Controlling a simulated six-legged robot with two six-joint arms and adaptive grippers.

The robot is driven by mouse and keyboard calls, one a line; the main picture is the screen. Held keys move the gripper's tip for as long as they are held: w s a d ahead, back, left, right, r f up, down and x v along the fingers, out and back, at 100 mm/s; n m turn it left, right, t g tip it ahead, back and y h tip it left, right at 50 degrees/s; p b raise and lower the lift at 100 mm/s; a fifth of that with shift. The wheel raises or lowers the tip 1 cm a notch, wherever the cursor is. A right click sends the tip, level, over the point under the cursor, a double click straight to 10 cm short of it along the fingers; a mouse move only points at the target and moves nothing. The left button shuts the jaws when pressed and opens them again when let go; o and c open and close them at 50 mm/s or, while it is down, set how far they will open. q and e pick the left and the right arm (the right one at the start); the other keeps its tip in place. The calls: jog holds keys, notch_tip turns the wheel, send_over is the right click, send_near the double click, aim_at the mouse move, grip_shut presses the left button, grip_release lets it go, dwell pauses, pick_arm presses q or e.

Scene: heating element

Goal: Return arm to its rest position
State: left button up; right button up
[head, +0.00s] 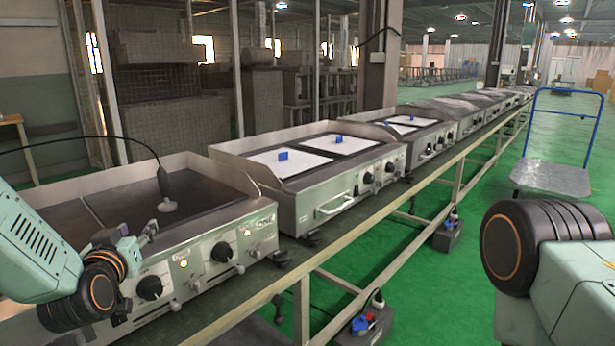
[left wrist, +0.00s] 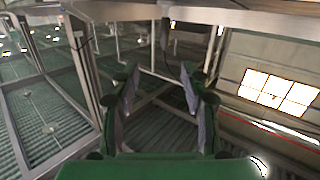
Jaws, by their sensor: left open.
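My left arm comes in at the left edge of the head view, in front of the nearest griddle (head: 110,190). My left gripper (head: 148,232) is small there and partly hidden by my arm, close to the griddle's front edge. In the left wrist view its two fingers (left wrist: 160,100) stand apart with nothing between them. My right arm shows only as a green link and a black joint at the right edge of the head view; its gripper is out of the picture.
A dark probe with a pale disc foot (head: 168,205) stands on the nearest griddle, its cable arching left. A second griddle (head: 310,198) carries white plates with blue handles (head: 282,154). More griddles line the long bench. Green floor and a blue-handled trolley (head: 552,180) lie right.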

pick_arm(q)
jog(key=s+d+f+g+h, duration=0.1)
jog(key=s+d+f+g, duration=0.2)
jog(key=s+f, duration=0.3)
jog(key=s+d+f+g+h+p, duration=0.1)
jog(key=s+d+f+g, duration=0.15)
jog(key=s+f, duration=0.4)
jog(key=s+d+f+g+h, duration=0.1)
jog(key=s+d+f+g, duration=0.15)
jog(key=f, duration=0.65)
jog(key=s+d+f+m+g, duration=0.1)
jog(key=s+f+g, duration=0.3)
jog(key=s, duration=0.9)
jog(key=s+d+f+m+g+p, duration=0.1)
jog(key=s+f+g, duration=0.3)
jog(key=s, duration=1)
notch_tip(320, 180, down, 3)
jog(key=shift+s+d+r, duration=0.2)
jog(key=shift+d, duration=0.1)
jog(key=shift+c, duration=0.2)
jog(key=shift+c, duration=0.7)
jog(key=shift+s+a, duration=0.15)
